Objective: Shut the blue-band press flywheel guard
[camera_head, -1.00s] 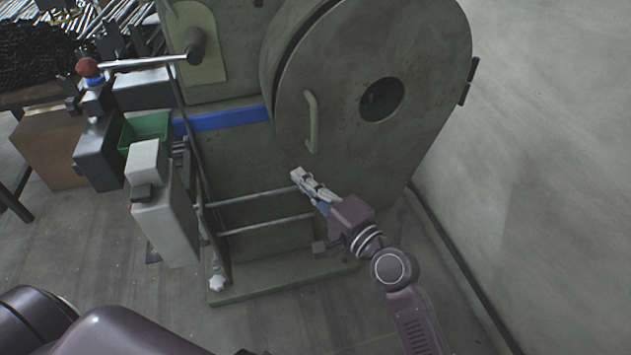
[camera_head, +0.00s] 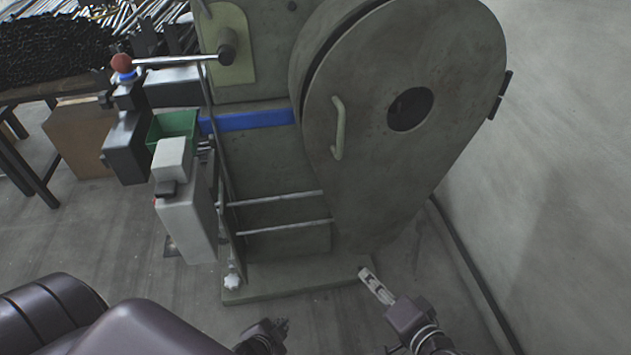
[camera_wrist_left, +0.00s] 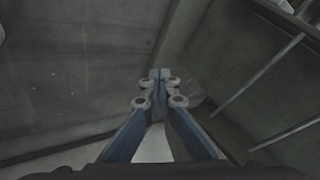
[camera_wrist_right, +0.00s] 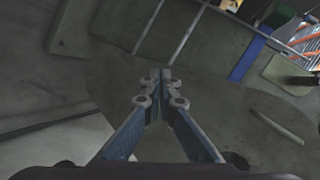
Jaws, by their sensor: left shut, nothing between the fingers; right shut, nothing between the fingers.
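The blue-band press (camera_head: 275,165) stands in the middle, with a blue band (camera_head: 250,120) across its body. Its flywheel guard (camera_head: 380,170) is a big grey-green teardrop plate with a round dark hole, a pale upright handle (camera_head: 338,128) on its left side and a hinge (camera_head: 500,95) on its right. A dark gap shows along its upper left edge. The handle also shows in the right wrist view (camera_wrist_right: 278,127). My right gripper (camera_head: 364,273) is shut and empty, below the guard and apart from the handle. My left gripper (camera_head: 280,328) is shut and empty, low in front of the press base.
Two horizontal rods (camera_head: 280,228) cross the press's lower front. A grey box (camera_head: 187,215), a green bin (camera_head: 172,128) and a red-knobbed lever (camera_head: 122,63) stick out at the left. A wall (camera_head: 560,170) stands close on the right. Floor shows in front.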

